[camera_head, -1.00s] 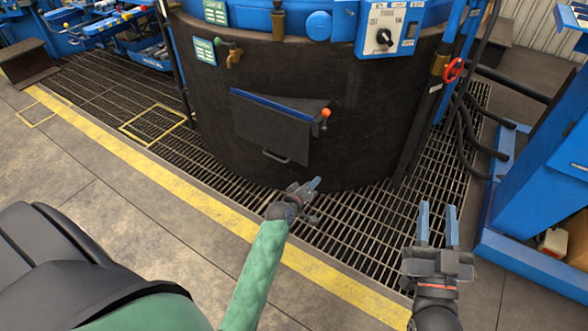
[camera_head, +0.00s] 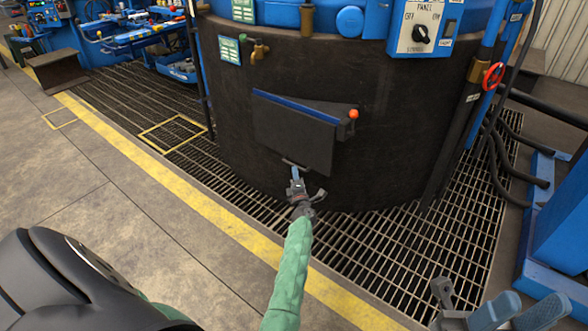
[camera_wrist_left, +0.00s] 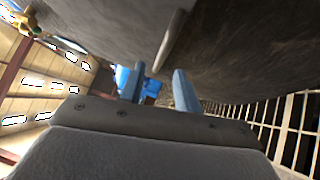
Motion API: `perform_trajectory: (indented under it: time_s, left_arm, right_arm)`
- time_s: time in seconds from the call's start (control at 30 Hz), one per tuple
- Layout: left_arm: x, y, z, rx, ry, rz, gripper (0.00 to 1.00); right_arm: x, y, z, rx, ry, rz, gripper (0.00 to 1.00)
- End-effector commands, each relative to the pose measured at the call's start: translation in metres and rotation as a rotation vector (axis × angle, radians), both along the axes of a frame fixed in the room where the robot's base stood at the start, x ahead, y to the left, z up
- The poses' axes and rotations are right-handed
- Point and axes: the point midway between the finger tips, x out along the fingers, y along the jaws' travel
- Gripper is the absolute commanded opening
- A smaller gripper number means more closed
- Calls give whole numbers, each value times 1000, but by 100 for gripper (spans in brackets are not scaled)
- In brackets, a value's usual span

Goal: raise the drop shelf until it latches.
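The drop shelf (camera_head: 292,132) is a dark flat panel with a blue upper edge, hanging down on the front of the round furnace. A bar handle (camera_head: 294,164) sits at its lower edge. An orange ball knob (camera_head: 353,114) is at its upper right corner. My left gripper (camera_head: 297,176) is just below the handle. In the left wrist view its two blue fingers (camera_wrist_left: 160,82) stand apart with nothing between them, and the handle (camera_wrist_left: 174,42) is just beyond them. My right gripper (camera_head: 518,312) is low at the right, fingers apart and empty, away from the shelf.
The dark furnace wall (camera_head: 390,140) curves behind the shelf. A brass tap (camera_head: 260,50), a switch panel (camera_head: 420,28) and a red handwheel (camera_head: 493,76) are around it. Floor grating (camera_head: 400,250) and a yellow line (camera_head: 230,232) lie below. Hoses and a blue frame stand at right.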

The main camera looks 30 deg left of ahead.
Motion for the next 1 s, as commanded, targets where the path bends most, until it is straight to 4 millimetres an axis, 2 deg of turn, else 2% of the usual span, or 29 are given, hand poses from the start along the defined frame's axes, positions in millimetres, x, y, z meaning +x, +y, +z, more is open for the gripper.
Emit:
perform_trajectory:
  time_s: [0.2,0.4,0.77,0.93,1.0]
  left_arm:
    - [24,22,4,2,-1,0,32]
    - [39,35,7,3,1,0,32]
    - [43,38,8,3,2,-2,32]
    - [43,38,8,2,1,-2,3]
    - [43,38,8,3,2,-2,0]
  right_arm:
    - [1,2,-11,-16,7,-5,36]
    - [1,4,-15,-25,10,-8,36]
    - [1,4,-16,-28,13,-9,36]
    - [1,4,-16,-28,13,-9,36]
    - [1,4,-16,-28,13,-9,36]
